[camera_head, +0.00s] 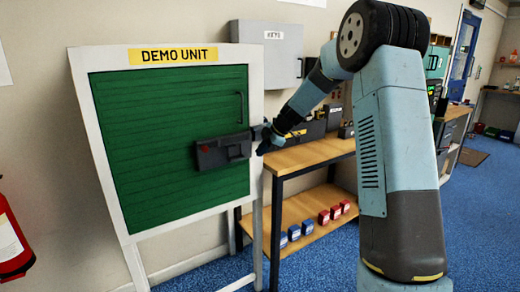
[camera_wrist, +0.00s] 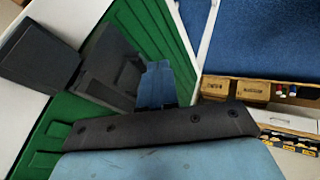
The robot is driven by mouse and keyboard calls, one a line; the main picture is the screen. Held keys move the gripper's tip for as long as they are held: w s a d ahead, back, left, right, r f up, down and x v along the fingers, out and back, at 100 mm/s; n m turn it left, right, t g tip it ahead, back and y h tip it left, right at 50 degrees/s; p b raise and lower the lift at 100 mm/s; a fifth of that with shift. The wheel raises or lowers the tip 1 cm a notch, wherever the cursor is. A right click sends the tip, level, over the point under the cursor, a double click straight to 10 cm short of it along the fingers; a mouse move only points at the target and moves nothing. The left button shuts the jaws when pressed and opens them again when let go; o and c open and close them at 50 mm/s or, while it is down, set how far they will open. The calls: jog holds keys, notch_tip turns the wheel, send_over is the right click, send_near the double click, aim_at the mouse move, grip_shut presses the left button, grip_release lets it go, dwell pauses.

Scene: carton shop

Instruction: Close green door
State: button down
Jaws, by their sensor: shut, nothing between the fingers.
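The green door (camera_head: 150,120) is a ribbed panel in a white frame (camera_head: 256,90) labelled "DEMO UNIT". It looks about flush with the frame, but I cannot tell whether it is fully closed. A dark handle (camera_head: 240,108) is on its right side. A dark lock box (camera_head: 222,151) sticks out below the handle. My gripper (camera_head: 262,136) is at the right end of the lock box; I cannot tell whether it touches. In the wrist view, my blue fingers (camera_wrist: 157,82) are together and empty beside the dark box (camera_wrist: 105,70), with the green door (camera_wrist: 60,125) behind.
A wooden workbench (camera_head: 310,152) with tool cases and a lower shelf of small red and blue boxes stands right of the unit. A grey KEYS cabinet (camera_head: 268,50) hangs behind. A fire extinguisher (camera_head: 12,240) is at far left. Blue floor (camera_head: 320,260) is open in front.

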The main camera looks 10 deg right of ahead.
jog(key=v, duration=1)
jog(key=s+a+r+m+h, duration=0.2)
jog(key=s+r+m, duration=0.25)
jog(key=s, duration=0.45)
jog(key=s+d+m+t+h, duration=0.1)
jog(key=s+d+m+h, duration=0.3)
jog(key=s+m, duration=1.2)
jog(key=s, duration=1.9)
jog(key=shift+f+t, duration=0.25)
jog(key=shift+t, duration=0.05)
